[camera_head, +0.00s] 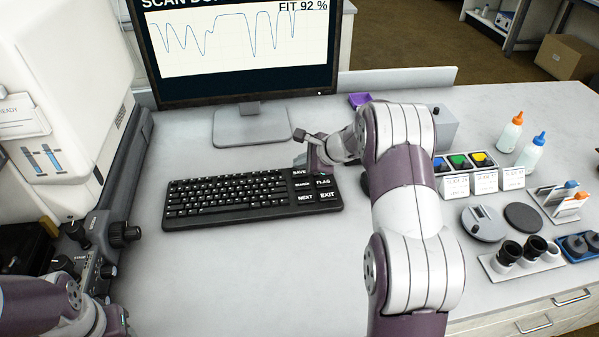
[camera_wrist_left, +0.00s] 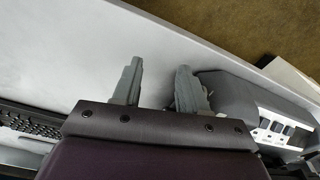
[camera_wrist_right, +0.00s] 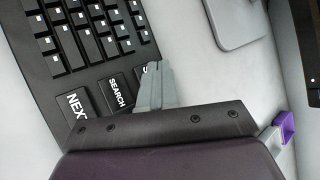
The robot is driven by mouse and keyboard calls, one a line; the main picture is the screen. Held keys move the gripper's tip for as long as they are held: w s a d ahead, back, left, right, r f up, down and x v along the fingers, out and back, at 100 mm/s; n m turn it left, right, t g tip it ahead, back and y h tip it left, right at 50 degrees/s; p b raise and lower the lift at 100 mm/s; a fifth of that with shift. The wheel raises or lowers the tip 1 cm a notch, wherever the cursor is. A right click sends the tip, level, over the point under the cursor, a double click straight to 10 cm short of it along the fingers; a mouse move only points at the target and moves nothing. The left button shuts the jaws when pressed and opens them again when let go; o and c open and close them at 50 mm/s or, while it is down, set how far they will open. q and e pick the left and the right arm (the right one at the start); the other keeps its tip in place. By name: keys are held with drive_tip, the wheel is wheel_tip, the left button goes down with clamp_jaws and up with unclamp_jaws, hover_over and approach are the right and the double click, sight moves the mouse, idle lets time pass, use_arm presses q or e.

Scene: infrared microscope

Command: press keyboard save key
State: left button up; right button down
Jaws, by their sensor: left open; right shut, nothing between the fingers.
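The black keyboard (camera_head: 228,200) lies on the bench before the monitor. Its right end has large labelled keys: SAVE (camera_head: 299,172), FLAG, SEARCH, NEXT and EXIT. My right gripper (camera_head: 301,164) is shut and empty, with its tips at the SAVE key. In the right wrist view the closed fingertips (camera_wrist_right: 155,70) cover most of the SAVE key, beside the SEARCH key (camera_wrist_right: 118,91). Whether they touch it I cannot tell. My left gripper (camera_wrist_left: 157,82) is open and empty in the left wrist view, away from the keyboard; its fingers are out of the head view.
The monitor (camera_head: 240,45) shows a curve and "FIT 92 %". A white instrument with knobs (camera_head: 125,234) stands at the left. Coloured sample bins (camera_head: 460,162), bottles (camera_head: 510,133) and small discs (camera_head: 483,222) are at the right. The bench in front of the keyboard is clear.

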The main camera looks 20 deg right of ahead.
sight(302, 174)
use_arm(q)
drive_tip(key=shift+f, duration=0.1)
use_arm(e)
drive_tip(key=shift+f, duration=0.15)
idle(0.3)
use_arm(q)
drive_tip(key=shift+f+b, duration=0.35)
drive_tip(key=shift+b, duration=0.1)
use_arm(e)
drive_tip(key=shift+f, duration=0.25)
use_arm(q)
drive_tip(key=shift+f+b, duration=0.4)
drive_tip(key=shift+b, duration=0.05)
use_arm(e)
drive_tip(key=shift+f, duration=0.4)
use_arm(q)
drive_tip(key=shift+r, duration=0.1)
use_arm(e)
drive_tip(key=shift+r, duration=0.1)
use_arm(q)
drive_tip(key=shift+r+p, duration=0.5)
drive_tip(key=shift+p, duration=0.15)
use_arm(e)
drive_tip(key=shift+r, duration=0.7)
wheel_tip(302, 174, up, 5)
drive_tip(key=p, duration=0.4)
use_arm(q)
wheel_tip(302, 174, up, 4)
